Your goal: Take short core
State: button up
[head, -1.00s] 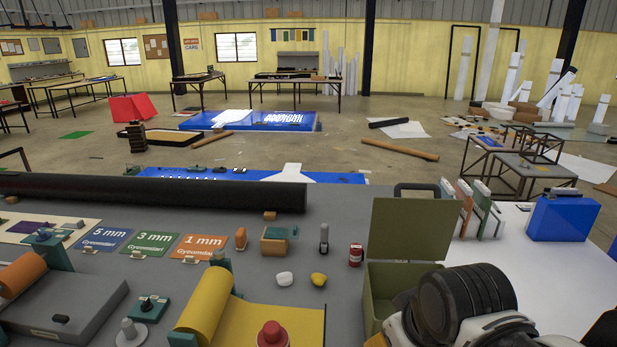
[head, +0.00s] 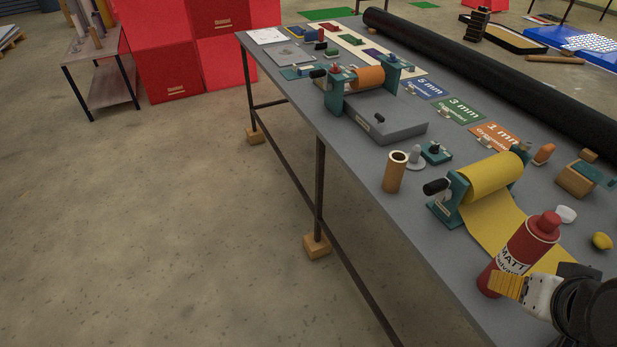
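A short brown cardboard tube (head: 394,173), which looks like the short core, stands upright near the front edge of the grey table (head: 375,230). Its dark hollow top faces up. My gripper (head: 510,288) is at the lower right, well to the right of the tube and apart from it.
A yellow roll (head: 492,177) on a teal stand lies between the tube and my gripper. A small knobbed grey piece (head: 415,155) and a teal block (head: 436,152) stand close to the tube. An orange roll (head: 369,77) is farther back. Floor at left is open.

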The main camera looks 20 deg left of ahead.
aim_at(396, 163)
jog(key=u, duration=0.65)
